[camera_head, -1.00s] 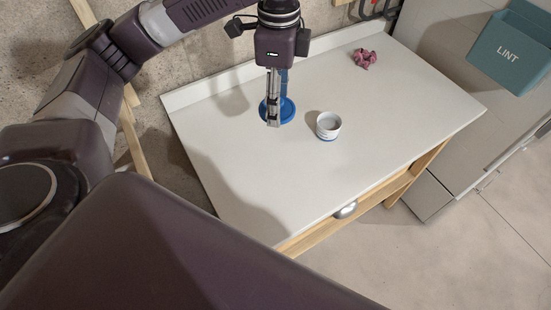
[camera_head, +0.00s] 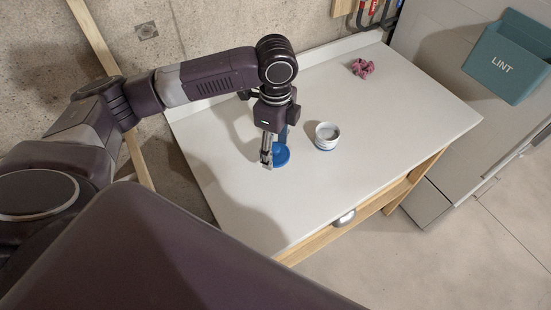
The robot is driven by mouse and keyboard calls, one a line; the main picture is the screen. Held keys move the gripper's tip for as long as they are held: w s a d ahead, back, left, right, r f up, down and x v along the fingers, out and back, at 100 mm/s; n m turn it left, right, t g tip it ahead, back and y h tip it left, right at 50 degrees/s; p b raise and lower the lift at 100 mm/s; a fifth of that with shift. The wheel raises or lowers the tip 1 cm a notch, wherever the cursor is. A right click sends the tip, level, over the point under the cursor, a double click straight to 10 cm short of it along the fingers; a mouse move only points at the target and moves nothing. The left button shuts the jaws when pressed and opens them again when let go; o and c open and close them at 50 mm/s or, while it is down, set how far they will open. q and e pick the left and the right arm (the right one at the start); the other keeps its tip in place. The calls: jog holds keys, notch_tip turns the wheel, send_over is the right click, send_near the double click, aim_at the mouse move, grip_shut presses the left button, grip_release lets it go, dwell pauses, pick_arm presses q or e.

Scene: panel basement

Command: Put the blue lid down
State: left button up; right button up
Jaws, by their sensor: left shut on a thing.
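The round blue lid (camera_head: 281,155) is at the tip of my left gripper (camera_head: 267,163), over the white tabletop (camera_head: 350,185). The gripper points down and is shut on the lid, hiding part of its left side. The lid looks low, close to the tabletop; I cannot tell whether it touches. A small open white cup (camera_head: 327,136) with a blue band at its base stands upright to the right of the lid, a short gap apart. My right gripper is not in view.
A crumpled pink scrunchie (camera_head: 362,68) lies at the table's back right. A teal bin marked LINT (camera_head: 508,57) is on the grey cabinet at right. A raised edge runs along the concrete wall.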

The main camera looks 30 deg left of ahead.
aim_at(276, 171)
pick_arm(q)
notch_tip(276, 171, down, 6)
jog(key=shift+r+p, duration=0.1)
jog(key=shift+p, duration=0.3)
jog(key=shift+f, duration=0.2)
jog(key=shift+f, duration=0.15)
jog(key=shift+f, duration=0.4)
jog(key=o, duration=0.8)
notch_tip(276, 171, up, 13)
jog(key=shift+r+b, duration=0.15)
jog(key=shift+b, duration=1.05)
